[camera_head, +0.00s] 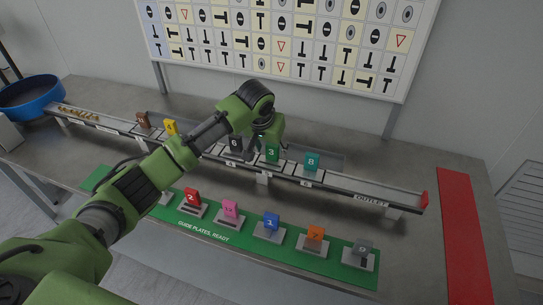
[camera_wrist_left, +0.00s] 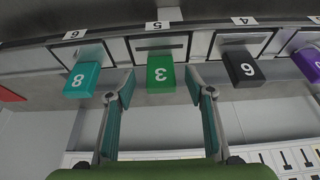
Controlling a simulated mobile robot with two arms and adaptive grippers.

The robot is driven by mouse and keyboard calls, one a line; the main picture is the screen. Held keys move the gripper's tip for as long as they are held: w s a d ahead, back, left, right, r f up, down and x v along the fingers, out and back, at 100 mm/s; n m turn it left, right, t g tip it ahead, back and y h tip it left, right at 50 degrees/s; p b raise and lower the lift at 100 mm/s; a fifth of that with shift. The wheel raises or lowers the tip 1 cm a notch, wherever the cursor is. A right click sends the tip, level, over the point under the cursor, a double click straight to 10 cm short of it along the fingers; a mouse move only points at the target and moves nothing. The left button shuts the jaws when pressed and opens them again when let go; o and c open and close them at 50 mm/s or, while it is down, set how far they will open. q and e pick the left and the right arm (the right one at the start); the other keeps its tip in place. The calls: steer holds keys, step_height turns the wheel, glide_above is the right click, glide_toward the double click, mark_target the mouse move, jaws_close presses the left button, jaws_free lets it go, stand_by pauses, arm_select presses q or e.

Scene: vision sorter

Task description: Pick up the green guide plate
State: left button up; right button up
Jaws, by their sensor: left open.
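The green guide plate (camera_head: 272,153), marked 3, stands in a slot of the grey rail in the middle of the table. In the left wrist view the green plate (camera_wrist_left: 160,74) appears upside down near the middle. My left gripper (camera_head: 264,138) is close at the plate in the head view. In the wrist view the left gripper (camera_wrist_left: 159,84) is open, with one finger on each side of the plate. A gap shows between each finger and the plate. My right gripper is not in view.
The teal plate 8 (camera_head: 312,162) and black plate 6 (camera_head: 235,144) flank the green plate on the rail (camera_head: 345,182). A green tray (camera_head: 336,271) in front holds several coloured plates. A blue bowl (camera_head: 30,101) is at left. A symbol board (camera_head: 290,40) stands behind.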

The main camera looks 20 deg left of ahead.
mark_target(271, 157)
arm_select(q)
steer(key=shift+x, duration=1.3)
steer(key=c, duration=1.3)
steer(key=shift+c, duration=0.2)
steer(key=shift+w+r, duration=0.1)
steer(key=shift+r, duration=0.05)
